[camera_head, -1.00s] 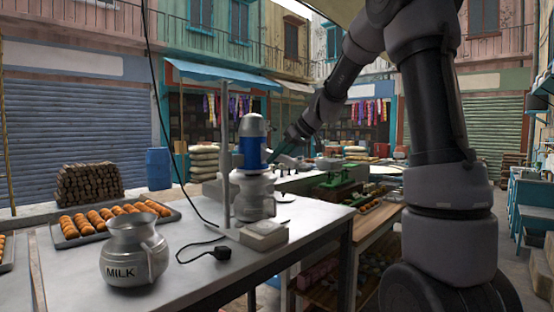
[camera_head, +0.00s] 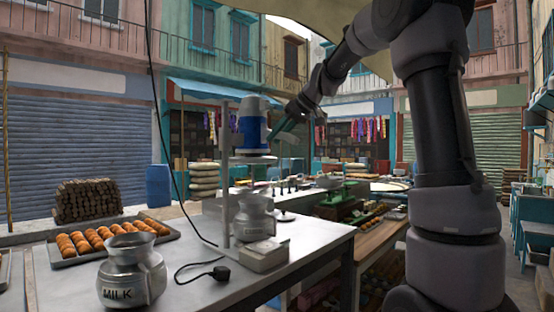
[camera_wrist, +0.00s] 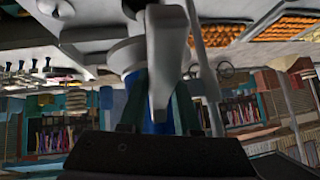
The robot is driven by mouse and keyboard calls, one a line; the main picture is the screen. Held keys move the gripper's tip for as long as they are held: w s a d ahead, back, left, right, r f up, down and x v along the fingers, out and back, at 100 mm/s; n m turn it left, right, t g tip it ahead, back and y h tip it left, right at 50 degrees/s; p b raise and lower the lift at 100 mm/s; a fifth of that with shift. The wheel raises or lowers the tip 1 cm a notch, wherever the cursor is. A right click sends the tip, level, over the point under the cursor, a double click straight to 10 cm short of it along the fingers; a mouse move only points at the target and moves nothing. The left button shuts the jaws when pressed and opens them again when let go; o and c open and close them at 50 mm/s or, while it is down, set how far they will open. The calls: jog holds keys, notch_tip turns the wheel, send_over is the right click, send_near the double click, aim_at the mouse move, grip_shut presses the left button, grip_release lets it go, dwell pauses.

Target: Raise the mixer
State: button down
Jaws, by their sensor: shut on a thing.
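The mixer (camera_head: 253,128) has a blue and silver motor body and stands upright on a thin metal pole (camera_head: 225,180). It is above a metal jug (camera_head: 254,218), with a clear gap between the motor and the jug's mouth. My gripper (camera_head: 278,128) reaches in from the right and is shut on the side of the mixer. In the wrist view, my gripper (camera_wrist: 158,112) has a finger on each side of a grey part, with the blue mixer body (camera_wrist: 134,84) behind. The exact contact is partly hidden there.
A milk jug (camera_head: 130,270) and a tray of brown rolls (camera_head: 165,238) are on the left of the table (camera_head: 195,290). A pale box (camera_head: 263,256) sits at the pole's foot, with a black plug and cord (camera_head: 220,272) beside it. Metalware fills the stall behind.

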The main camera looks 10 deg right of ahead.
jog(key=shift+r, duration=0.85)
jog(key=c, duration=0.6)
grip_release()
jog(key=v, duration=1)
jog(key=shift+s+d+r, duration=0.2)
jog(key=shift+d+r, duration=0.05)
jog(key=shift+s, duration=0.1)
jog(key=s+f+m+h, duration=0.1)
jog(key=s+f+m, duration=0.2)
jog(key=s+f, duration=0.4)
jog(key=s+f+m+h, duration=0.2)
jog(key=s+f+m, duration=0.2)
jog(key=s+f, duration=0.3)
jog(key=s+d+f+m+t+h, duration=0.1)
jog(key=s+f+m, duration=0.2)
jog(key=s+f, duration=0.5)
jog(key=shift+s+m+h, duration=0.4)
jog(key=shift+s, duration=1.65)
